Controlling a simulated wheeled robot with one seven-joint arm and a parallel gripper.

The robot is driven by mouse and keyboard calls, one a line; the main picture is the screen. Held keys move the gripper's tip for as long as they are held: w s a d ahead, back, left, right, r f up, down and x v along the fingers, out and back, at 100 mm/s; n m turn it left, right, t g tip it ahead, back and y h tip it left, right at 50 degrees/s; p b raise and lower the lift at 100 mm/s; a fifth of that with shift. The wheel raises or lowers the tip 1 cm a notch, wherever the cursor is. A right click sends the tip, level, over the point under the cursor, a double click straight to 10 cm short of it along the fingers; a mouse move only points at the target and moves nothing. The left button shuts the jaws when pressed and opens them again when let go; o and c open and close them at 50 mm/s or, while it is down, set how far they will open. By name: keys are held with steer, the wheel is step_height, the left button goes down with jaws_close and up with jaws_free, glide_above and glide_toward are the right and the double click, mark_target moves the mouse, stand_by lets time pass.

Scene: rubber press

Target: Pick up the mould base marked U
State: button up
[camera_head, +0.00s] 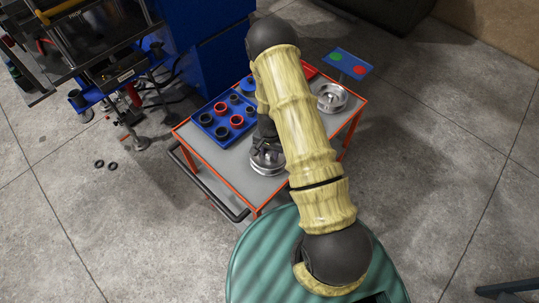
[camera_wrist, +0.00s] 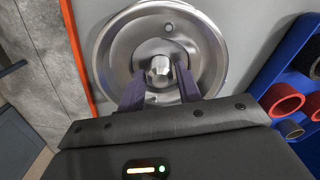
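A round silvery metal mould base (camera_head: 264,162) sits on the cart top beneath my gripper (camera_head: 266,138) in the head view. In the wrist view the same mould base (camera_wrist: 204,38) is a dished disc with a raised knob at its centre and a small hole in its rim. My gripper (camera_wrist: 159,80) is open, with its two dark fingers on either side of the knob and a gap visible between them and it. A second round metal part (camera_head: 333,97) stands at the cart's right end. No letter is readable on either.
A blue tray (camera_head: 221,132) with black and red rings lies left of my arm; its edge (camera_wrist: 276,69) shows right in the wrist view. The cart has an orange rim (camera_head: 212,183) and dark handle (camera_head: 208,190). A blue panel (camera_head: 347,64) has green and red discs.

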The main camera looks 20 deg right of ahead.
stand_by(0.5)
jaws_close()
stand_by(1.3)
